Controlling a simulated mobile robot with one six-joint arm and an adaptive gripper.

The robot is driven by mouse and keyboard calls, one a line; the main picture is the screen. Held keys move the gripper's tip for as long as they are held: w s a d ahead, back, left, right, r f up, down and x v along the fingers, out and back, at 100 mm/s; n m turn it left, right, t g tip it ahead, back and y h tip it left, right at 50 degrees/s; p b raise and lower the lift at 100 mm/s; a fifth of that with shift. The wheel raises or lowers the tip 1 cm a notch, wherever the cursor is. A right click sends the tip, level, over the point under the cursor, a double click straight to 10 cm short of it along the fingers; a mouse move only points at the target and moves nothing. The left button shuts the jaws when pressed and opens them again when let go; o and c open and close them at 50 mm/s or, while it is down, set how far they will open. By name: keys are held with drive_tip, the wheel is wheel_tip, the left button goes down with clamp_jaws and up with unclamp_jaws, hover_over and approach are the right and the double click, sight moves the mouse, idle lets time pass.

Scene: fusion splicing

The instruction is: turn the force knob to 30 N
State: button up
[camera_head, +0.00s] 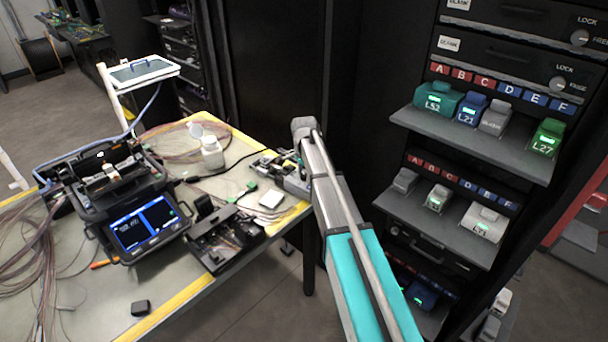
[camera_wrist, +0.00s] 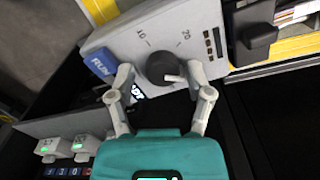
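The force knob (camera_wrist: 158,67) is a dark round knob on a light grey panel (camera_wrist: 118,43) in the wrist view. A short white pointer (camera_wrist: 173,78) on it points to the right. The marks 10 and 20 show above it; a 30 mark is not visible, and my right finger covers the panel there. My gripper (camera_wrist: 160,78) is open around the knob, one finger on each side, with a visible gap on the left; contact on the right is unclear. In the head view my gripper (camera_head: 285,168) is over the table's right end, and the knob cannot be made out.
A blue RUN label (camera_wrist: 101,62) is left of the knob. The splicer (camera_head: 130,200) with its lit screen and a dark tray (camera_head: 222,238) stand on the table (camera_head: 190,285). A rack (camera_head: 470,140) with shelved modules stands close on the right.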

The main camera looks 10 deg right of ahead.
sight(304, 175)
drive_tip(key=shift+w+n, duration=0.1)
drive_tip(key=shift+n, duration=0.2)
idle(0.4)
drive_tip(key=n, duration=1.1)
drive_tip(key=shift+n, duration=0.4)
drive_tip(key=n, duration=1.2)
drive_tip(key=shift+n, duration=0.4)
drive_tip(key=shift+r+p, duration=0.3)
drive_tip(key=shift+r, duration=0.05)
wheel_tip(304, 175, up, 13)
drive_tip(key=p, duration=1.3)
drive_tip(key=s+f+m+b, duration=0.2)
drive_tip(key=s+m, duration=0.3)
drive_tip(key=s, duration=0.9)
drive_tip(key=s+f+m+b, duration=0.3)
drive_tip(key=s+m, duration=0.3)
drive_tip(key=s, duration=0.9)
